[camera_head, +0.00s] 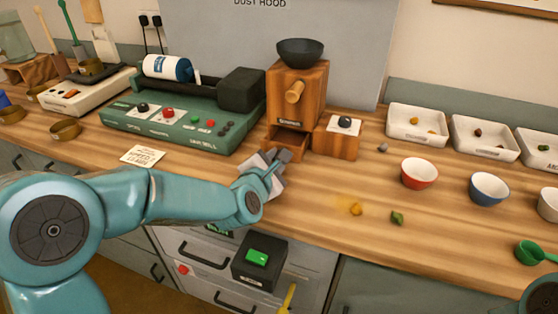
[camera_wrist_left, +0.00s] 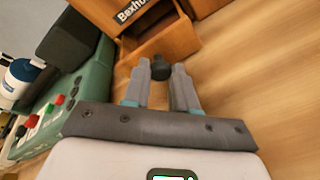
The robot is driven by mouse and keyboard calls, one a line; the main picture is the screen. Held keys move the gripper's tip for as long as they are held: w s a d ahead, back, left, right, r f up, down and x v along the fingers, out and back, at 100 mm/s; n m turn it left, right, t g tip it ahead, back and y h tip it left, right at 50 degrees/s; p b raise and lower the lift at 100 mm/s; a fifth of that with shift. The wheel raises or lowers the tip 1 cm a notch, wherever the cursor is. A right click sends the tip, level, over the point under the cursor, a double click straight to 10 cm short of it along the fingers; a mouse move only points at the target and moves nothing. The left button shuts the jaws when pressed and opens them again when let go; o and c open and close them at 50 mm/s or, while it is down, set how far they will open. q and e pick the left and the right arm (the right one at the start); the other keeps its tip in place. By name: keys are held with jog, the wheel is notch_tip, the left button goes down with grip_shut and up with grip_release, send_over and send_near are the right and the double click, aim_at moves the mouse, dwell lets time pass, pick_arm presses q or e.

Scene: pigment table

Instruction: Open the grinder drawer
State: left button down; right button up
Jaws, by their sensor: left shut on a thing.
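The wooden grinder (camera_head: 297,97) with a dark bowl on top stands at the back middle of the table. Its drawer (camera_head: 287,140) is pulled partly out at the base, and its open top shows. In the left wrist view the drawer (camera_wrist_left: 165,43) has a dark round knob (camera_wrist_left: 160,68) on its front. My left gripper (camera_head: 278,160) is at the drawer front, and in the left wrist view its fingers (camera_wrist_left: 160,75) are shut on the knob. My right gripper is not in view.
A green ball mill (camera_head: 185,115) stands left of the grinder. A wooden block with a black knob (camera_head: 337,137) adjoins it on the right. White trays (camera_head: 418,127) and bowls (camera_head: 419,173) stand further right. Small orange (camera_head: 356,209) and green (camera_head: 397,218) lumps lie in front.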

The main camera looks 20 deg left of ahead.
pick_arm(q)
jog(key=shift+s+b, duration=0.3)
jog(key=shift+s, duration=0.55)
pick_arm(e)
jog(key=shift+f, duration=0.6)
pick_arm(q)
jog(key=c, duration=1.2)
grip_release()
jog(key=shift+w, duration=0.1)
jog(key=b+v, duration=0.1)
jog(key=v, duration=1.5)
jog(key=shift+s, duration=0.2)
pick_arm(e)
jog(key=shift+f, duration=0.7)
